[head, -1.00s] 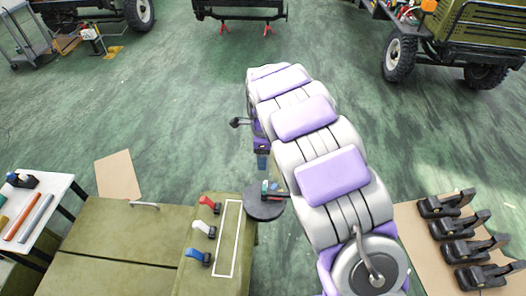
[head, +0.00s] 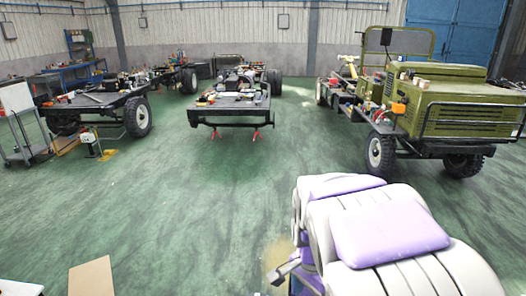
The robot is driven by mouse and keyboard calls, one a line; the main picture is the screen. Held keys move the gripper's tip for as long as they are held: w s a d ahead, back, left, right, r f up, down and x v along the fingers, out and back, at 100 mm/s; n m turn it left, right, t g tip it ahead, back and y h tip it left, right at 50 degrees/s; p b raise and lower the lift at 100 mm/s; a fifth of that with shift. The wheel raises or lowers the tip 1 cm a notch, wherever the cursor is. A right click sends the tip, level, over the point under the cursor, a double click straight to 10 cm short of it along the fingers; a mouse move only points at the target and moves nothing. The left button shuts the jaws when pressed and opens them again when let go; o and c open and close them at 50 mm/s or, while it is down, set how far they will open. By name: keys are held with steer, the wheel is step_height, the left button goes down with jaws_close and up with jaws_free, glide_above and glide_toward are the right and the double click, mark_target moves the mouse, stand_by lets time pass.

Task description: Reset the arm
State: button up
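I cannot make out my gripper in the head view. A large white and purple padded, segmented body (head: 392,232) fills the lower right of the view. I cannot tell from this frame whether it is part of me. A small dark grey piece (head: 287,268) sticks out from its left side near the bottom edge, partly blurred.
Green floor (head: 180,215) lies open ahead and to the left. A bare vehicle chassis (head: 232,115) stands ahead, another chassis (head: 95,105) at the left, and a green truck (head: 455,110) at the right. A grey cart (head: 22,135) stands far left. A brown board (head: 92,277) lies bottom left.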

steer(key=s+d+n+g+b, duration=0.1)
steer(key=s+d+n, duration=0.2)
steer(key=s+n, duration=0.7)
steer(key=s, duration=1.3)
steer(key=shift+f+n+y+b, duration=0.3)
steer(key=shift+f+b, duration=0.05)
